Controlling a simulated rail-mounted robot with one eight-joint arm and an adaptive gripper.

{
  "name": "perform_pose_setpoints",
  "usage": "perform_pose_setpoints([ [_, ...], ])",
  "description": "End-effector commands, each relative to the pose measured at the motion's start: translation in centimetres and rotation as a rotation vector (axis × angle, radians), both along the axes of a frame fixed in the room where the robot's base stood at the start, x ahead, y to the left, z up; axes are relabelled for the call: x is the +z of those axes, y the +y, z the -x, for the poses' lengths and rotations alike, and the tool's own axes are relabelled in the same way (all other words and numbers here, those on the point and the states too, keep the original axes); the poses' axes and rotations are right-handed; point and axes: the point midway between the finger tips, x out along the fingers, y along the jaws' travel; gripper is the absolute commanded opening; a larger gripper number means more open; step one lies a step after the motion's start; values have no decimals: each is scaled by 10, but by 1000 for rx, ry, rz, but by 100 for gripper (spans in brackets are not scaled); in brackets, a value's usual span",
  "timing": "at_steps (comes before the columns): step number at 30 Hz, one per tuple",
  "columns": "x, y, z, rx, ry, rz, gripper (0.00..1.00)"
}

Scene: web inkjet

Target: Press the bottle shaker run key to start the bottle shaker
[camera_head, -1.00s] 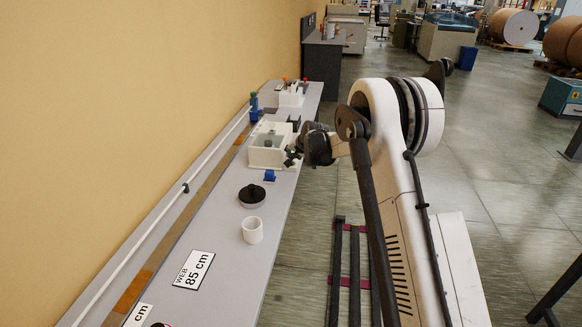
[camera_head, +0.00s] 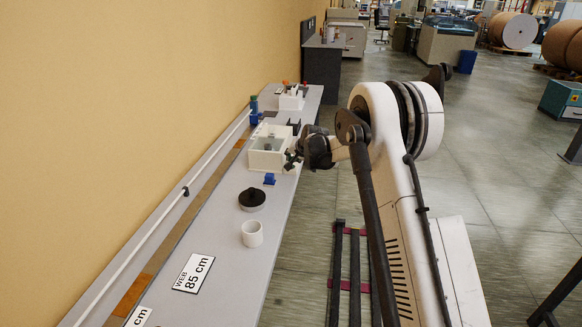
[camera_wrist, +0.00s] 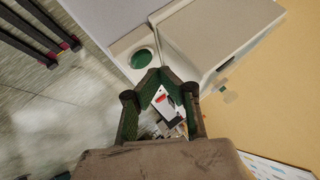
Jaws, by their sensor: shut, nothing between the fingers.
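A white box-shaped unit (camera_head: 267,157), which looks like the bottle shaker, stands on the long grey bench in the head view. In the wrist view it appears as a large beige box (camera_wrist: 225,35) with a pale panel beside it. A round green key (camera_wrist: 143,57) sits on that panel. My gripper (camera_head: 291,160) is at the unit's right side in the head view. In the wrist view my gripper (camera_wrist: 158,78) is shut and empty, its tips just below the green key. I cannot tell whether they touch it.
On the bench (camera_head: 222,222) are a small blue block (camera_head: 269,179), a black round item (camera_head: 252,197), a white cup (camera_head: 252,234) and an "85 cm" sign (camera_head: 193,272). A white rack (camera_head: 291,101) stands farther back. A tan wall borders the left; open floor lies right.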

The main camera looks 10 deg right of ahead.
Motion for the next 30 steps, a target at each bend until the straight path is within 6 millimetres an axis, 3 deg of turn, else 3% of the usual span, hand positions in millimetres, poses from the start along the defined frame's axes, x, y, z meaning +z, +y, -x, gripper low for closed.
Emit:
perform_pose_setpoints([
  [30,-9,0,0,0,0,0,0],
])
